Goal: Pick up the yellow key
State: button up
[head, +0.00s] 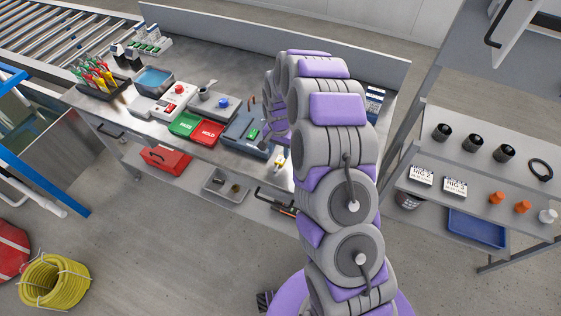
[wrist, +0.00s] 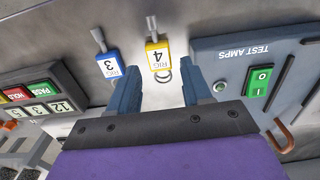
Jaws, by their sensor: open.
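The yellow key, with a tag reading RIG 4 (wrist: 158,54), lies on the metal bench in the wrist view. Its grey shank points away from my gripper and its ring is at the near end. My gripper (wrist: 162,78) is open and empty, its two dark blue fingers on either side of the ring end of the yellow key. I cannot tell the height of the fingers above the bench. In the head view a small yellow item (head: 280,161) shows at the bench's front edge beside my arm, which hides the fingers.
A blue key tagged RIG 3 (wrist: 110,66) lies just left of the left finger. A TEST AMPS box (wrist: 232,62) with a green switch is close on the right. A PASS/HOLD panel (wrist: 38,98) is at the left. A shelf rack (head: 470,205) stands right of my arm.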

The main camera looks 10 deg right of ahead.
aim_at(280, 159)
notch_tip(280, 159, down, 4)
jog(key=shift+f+b, duration=0.25)
jog(key=shift+b, duration=0.45)
jog(key=shift+d+f, duration=0.2)
jog(key=shift+f, duration=0.15)
jog(key=shift+r, duration=0.1)
jog(key=shift+c, duration=0.2)
jog(key=shift+a, duration=0.1)
jog(key=c, duration=0.8)
